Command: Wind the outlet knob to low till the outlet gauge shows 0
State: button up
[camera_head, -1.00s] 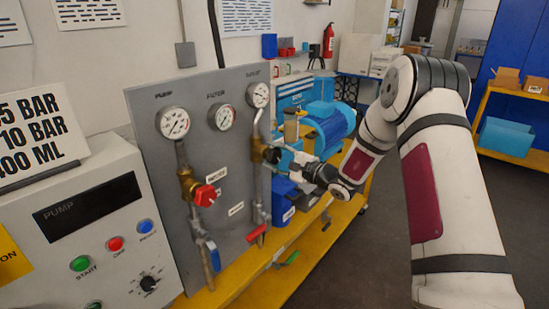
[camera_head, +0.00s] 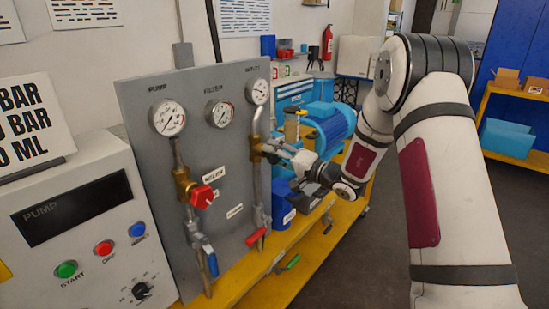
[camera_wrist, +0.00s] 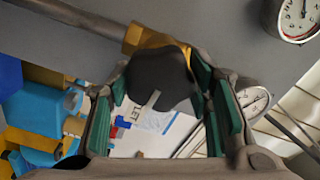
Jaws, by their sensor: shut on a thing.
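The outlet gauge (camera_head: 258,91) is the right-hand round dial on the grey panel; its reading is too small to tell. Below it, a brass valve on the outlet pipe bears the black outlet knob, seen in the wrist view (camera_wrist: 160,77). My gripper (camera_head: 272,152) is at this valve, in front of the panel. In the wrist view my gripper (camera_wrist: 165,95) has its green-padded fingers on either side of the knob, shut on it. A light mark shows on the knob's face. The fingers hide most of the knob in the head view.
A red inlet knob (camera_head: 202,196) and a red lever (camera_head: 256,237) stick out nearby. A blue motor (camera_head: 328,128) stands behind my gripper. Open floor lies right.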

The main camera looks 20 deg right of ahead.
jog(key=n+b, duration=0.4)
jog(key=shift+f+n, duration=0.1)
jog(key=shift+n, duration=0.2)
jog(key=shift+n+b, duration=0.3)
jog(key=shift+b, duration=0.45)
jog(key=n+b, duration=0.1)
jog(key=b, duration=0.2)
jog(key=shift+f, duration=0.1)
jog(key=n+b, duration=0.4)
jog(key=b, duration=1.6)
jog(key=shift+a+f+b, duration=0.1)
jog(key=shift+f+b, duration=0.05)
jog(key=shift+b, duration=0.2)
jog(key=n+b, duration=0.3)
jog(key=b, duration=0.9)
jog(key=shift+s, duration=0.1)
jog(key=n+b, duration=0.1)
jog(key=b, duration=0.2)
jog(key=shift+r+n, duration=0.2)
jog(key=shift+n, duration=0.4)
jog(key=shift+a+r+n+b, duration=0.15)
jog(key=shift+n+b, duration=0.5)
jog(key=shift+n, duration=1.15)
